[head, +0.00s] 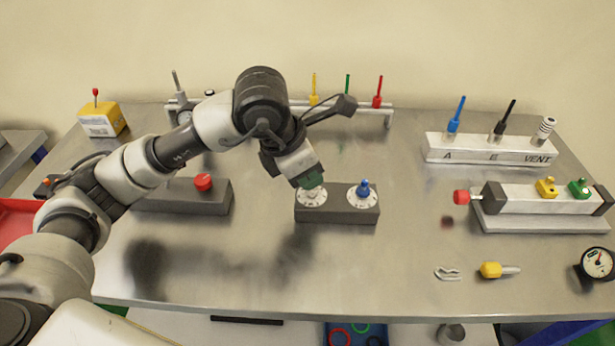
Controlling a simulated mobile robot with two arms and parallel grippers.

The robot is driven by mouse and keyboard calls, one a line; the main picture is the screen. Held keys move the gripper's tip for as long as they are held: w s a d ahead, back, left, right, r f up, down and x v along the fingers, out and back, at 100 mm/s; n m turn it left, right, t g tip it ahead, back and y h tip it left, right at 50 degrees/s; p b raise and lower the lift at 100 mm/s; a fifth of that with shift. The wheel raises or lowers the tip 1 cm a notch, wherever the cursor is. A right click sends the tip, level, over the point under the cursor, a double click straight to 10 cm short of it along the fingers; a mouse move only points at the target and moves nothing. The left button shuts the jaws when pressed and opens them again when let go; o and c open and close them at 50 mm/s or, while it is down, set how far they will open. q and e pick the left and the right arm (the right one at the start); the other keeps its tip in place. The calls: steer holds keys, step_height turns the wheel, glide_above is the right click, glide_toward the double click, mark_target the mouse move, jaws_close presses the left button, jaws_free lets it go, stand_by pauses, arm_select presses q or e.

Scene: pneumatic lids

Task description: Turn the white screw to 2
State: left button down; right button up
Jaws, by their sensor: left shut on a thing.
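The white screw (314,191) stands on a white round dial at the left of a dark grey block (340,216) in the middle of the table. My left gripper (312,184) comes down over it from above and is shut on it. The gripper hides the upper part of the screw. The dial's marks are too small to read, so the screw's setting cannot be told. A blue screw (364,188) stands on a second white dial (361,201) at the right of the same block. My right gripper is not in view.
A grey block with a red knob (203,182) lies left. A rail with coloured levers (377,92) stands behind. At right are a block marked A, E, VENT (490,148), a cylinder unit (535,200), a yellow part (492,269) and a gauge (597,262). The front middle is clear.

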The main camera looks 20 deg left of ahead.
arm_select(q)
steer(key=shift+n, duration=0.3)
steer(key=c, duration=1.2)
jaws_free()
steer(key=shift+o, duration=0.2)
steer(key=shift+r, duration=0.1)
steer(key=v, duration=1)
steer(key=shift+s+r, duration=0.15)
steer(key=shift+r, duration=0.2)
